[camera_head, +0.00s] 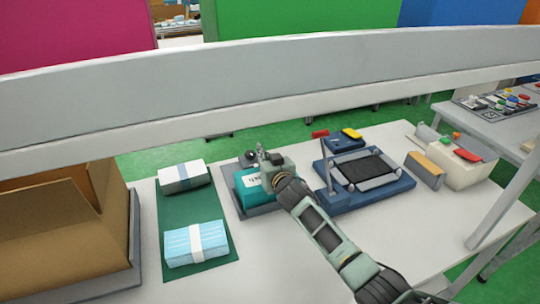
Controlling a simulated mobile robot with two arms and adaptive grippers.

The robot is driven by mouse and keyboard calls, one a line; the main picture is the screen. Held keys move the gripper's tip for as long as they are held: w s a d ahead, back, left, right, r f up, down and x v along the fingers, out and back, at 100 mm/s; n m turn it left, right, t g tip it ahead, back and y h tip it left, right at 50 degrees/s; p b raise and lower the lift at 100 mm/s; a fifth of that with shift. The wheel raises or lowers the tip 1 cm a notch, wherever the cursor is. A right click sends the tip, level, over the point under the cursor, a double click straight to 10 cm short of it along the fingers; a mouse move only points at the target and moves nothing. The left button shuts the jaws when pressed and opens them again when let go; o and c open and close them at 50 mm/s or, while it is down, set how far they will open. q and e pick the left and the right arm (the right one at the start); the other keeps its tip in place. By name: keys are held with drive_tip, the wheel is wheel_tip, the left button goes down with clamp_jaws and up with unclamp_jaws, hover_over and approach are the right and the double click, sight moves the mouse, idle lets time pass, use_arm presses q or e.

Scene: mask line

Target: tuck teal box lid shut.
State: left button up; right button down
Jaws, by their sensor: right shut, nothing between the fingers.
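The teal box (248,199) sits on a grey base on the white table, near the middle of the camera_head view. Part of a white label shows on it. My right gripper (262,158) is at the far upper right of the box, with its arm reaching in from the lower right. It looks shut and empty. The gripper and wrist cover the right part of the box, so I cannot tell whether its lid is open or closed, or whether the fingers touch it. My left gripper is not in view.
Left of the box, a green mat (207,222) holds a white pack (183,177) and a blue mask stack (195,243). A large open cardboard box (80,240) stands far left. A blue device (345,198) stands right of the box. A pale beam crosses the upper view.

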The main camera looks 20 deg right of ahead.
wheel_tip(320, 180, up, 3)
drive_tip(key=shift+w+r+p, duration=0.1)
drive_tip(key=shift+r+p, duration=0.05)
drive_tip(key=shift+p, duration=0.95)
drive_tip(key=shift+s, duration=0.4)
drive_tip(key=s+r, duration=0.2)
drive_tip(key=s, duration=0.7)
drive_tip(key=shift+d+r+b, duration=0.15)
drive_tip(key=shift+r+b, duration=0.05)
drive_tip(key=shift+b, duration=0.2)
drive_tip(key=shift+s, duration=0.1)
